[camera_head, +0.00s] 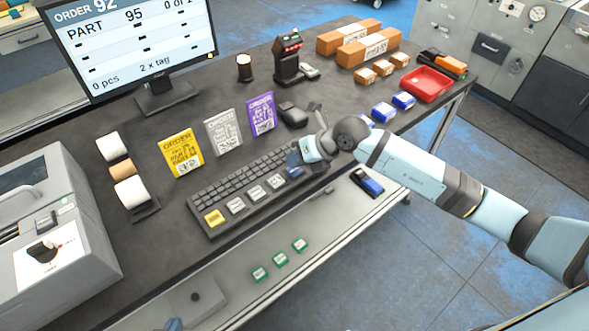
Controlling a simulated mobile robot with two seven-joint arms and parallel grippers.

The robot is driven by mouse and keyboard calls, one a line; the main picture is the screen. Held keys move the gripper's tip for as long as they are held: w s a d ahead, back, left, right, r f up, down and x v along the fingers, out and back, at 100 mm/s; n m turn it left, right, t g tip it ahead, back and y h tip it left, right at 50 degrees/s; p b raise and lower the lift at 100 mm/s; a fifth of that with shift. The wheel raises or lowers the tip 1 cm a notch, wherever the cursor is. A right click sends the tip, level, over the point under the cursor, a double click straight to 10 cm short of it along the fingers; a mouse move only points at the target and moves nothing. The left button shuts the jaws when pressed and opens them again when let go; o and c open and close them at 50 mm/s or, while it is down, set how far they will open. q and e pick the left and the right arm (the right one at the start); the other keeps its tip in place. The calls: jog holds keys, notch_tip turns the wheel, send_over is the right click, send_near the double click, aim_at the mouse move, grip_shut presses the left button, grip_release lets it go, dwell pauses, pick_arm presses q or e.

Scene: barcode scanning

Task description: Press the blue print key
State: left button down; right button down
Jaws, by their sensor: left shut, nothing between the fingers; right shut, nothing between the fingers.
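The black keyboard (226,192) lies on the dark counter, with a front row of large keys. The blue key (296,173) is at the right end of that row, after a yellow key (214,217) and several white keys. My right gripper (294,161) is shut and empty, its tips pointing down close over the blue key and partly covering it. I cannot tell whether they touch it. My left gripper is not clearly in view.
A monitor (135,45) stands at the back left. Yellow, white and purple order cards (183,153) stand behind the keyboard. A black mouse-like object (292,114) is near my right gripper. Boxes and a red tray (427,84) are further right.

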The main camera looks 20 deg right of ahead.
aim_at(296, 169)
jog(key=shift+f, duration=0.5)
dwell(0.7)
jog(key=shift+r, duration=0.15)
jog(key=shift+r+p, duration=0.5)
jog(key=shift+r, duration=0.2)
notch_tip(296, 169, up, 5)
jog(key=p, duration=0.3)
jog(key=shift+p, duration=0.4)
dwell(0.6)
